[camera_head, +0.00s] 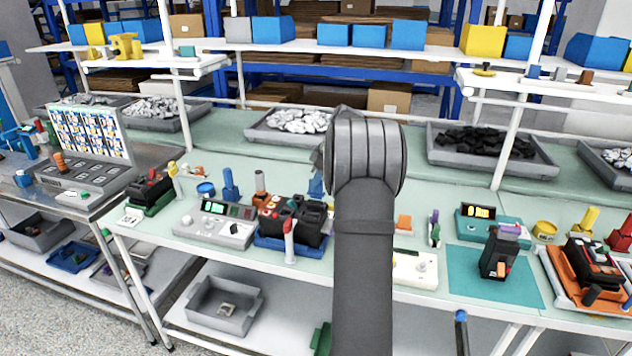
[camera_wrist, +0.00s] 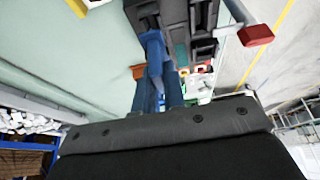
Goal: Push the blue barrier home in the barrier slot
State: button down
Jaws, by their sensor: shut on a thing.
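The blue barrier (camera_head: 317,186) shows just left of my arm in the head view, upright by the right end of a black breaker block (camera_head: 311,217). In the wrist view the barrier (camera_wrist: 153,50) extends from my gripper (camera_wrist: 160,82) to the near edge of the black block (camera_wrist: 176,14). My gripper is shut on the barrier. In the head view my arm hides most of the gripper. The barrier slot itself is hidden, so I cannot tell how deep the barrier sits or whether it touches the slot.
The block stands in a blue tray (camera_head: 263,240) on the pale green bench. A grey tester (camera_head: 214,228) is to its left, and a red-tipped white tool (camera_head: 289,243) stands in front. A teal mat (camera_head: 462,285) with another black device (camera_head: 494,258) lies right.

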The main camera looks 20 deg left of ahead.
jog(key=shift+f, duration=1.45)
jog(key=c, duration=1.4)
grip_release()
jog(key=shift+r, duration=0.1)
jog(key=v, duration=1.7)
jog(key=x, duration=1.7)
